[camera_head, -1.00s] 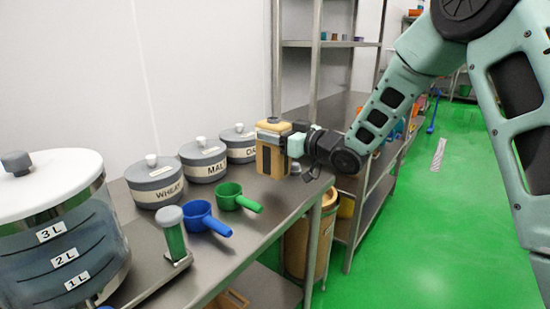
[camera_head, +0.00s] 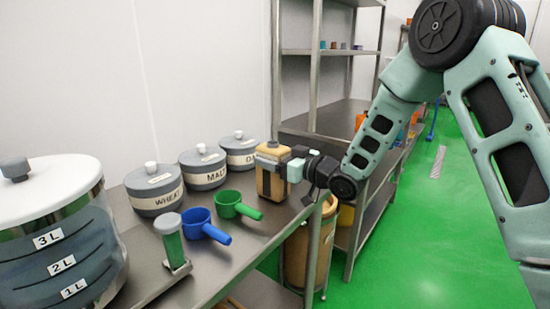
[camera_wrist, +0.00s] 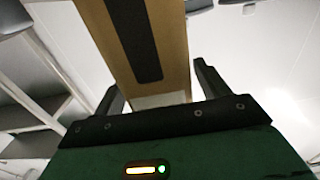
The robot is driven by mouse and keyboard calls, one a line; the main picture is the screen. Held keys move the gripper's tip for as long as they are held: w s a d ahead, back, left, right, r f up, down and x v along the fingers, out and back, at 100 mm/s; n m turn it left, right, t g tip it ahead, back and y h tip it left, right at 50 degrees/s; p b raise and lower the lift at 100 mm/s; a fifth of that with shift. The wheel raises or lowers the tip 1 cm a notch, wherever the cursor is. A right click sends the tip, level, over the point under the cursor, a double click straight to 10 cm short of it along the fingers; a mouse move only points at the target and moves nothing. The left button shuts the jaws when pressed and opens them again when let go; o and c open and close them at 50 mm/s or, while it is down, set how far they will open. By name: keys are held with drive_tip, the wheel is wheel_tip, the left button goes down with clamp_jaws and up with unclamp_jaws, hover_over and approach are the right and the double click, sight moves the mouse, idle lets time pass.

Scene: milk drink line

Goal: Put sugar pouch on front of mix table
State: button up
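The sugar pouch (camera_head: 271,182) is a tan, box-like pack with a dark panel. It is upright at the right end of the steel mix table (camera_head: 222,256), right of the green scoop. Its base is at or just above the tabletop; I cannot tell if it touches. My gripper (camera_head: 284,164) reaches in from the right and is shut on the pouch's upper part. In the wrist view the tan pouch (camera_wrist: 150,45) lies between the two dark fingers (camera_wrist: 155,90).
A green scoop (camera_head: 229,204), a blue scoop (camera_head: 199,222) and a green-bodied cylinder (camera_head: 172,243) stand along the front. Lidded jars (camera_head: 203,168) line the back; a large clear tank (camera_head: 55,250) is left. A tan drum (camera_head: 309,255) and steel shelving (camera_head: 317,75) are beyond the table's end.

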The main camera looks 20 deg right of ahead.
drive_tip(key=shift+r, duration=0.1)
drive_tip(key=shift+s+d, duration=0.1)
drive_tip(key=v, duration=1.2)
drive_tip(key=a+f+g+h, duration=0.1)
drive_tip(key=a, duration=0.1)
drive_tip(key=s+a+g+h, duration=0.1)
drive_tip(key=a, duration=0.1)
drive_tip(key=a+f+g+h, duration=0.1)
drive_tip(key=a, duration=0.2)
drive_tip(key=shift+s+f+b, duration=0.2)
drive_tip(key=shift+f+b, duration=0.1)
drive_tip(key=shift+b, duration=0.05)
drive_tip(key=s+a+f+g+h, duration=0.1)
drive_tip(key=s+g, duration=0.3)
drive_tip(key=s, duration=0.6)
drive_tip(key=s+a+f+g+h, duration=0.1)
drive_tip(key=s+a+g+h, duration=0.2)
drive_tip(key=s, duration=0.7)
drive_tip(key=s+a+f+g+h, duration=0.1)
drive_tip(key=s+a+g+h, duration=0.1)
drive_tip(key=s, duration=0.9)
drive_tip(key=g+h, duration=0.1)
drive_tip(key=g, duration=0.1)
drive_tip(key=shift+a+f+g, duration=0.2)
drive_tip(key=shift+a+g, duration=0.1)
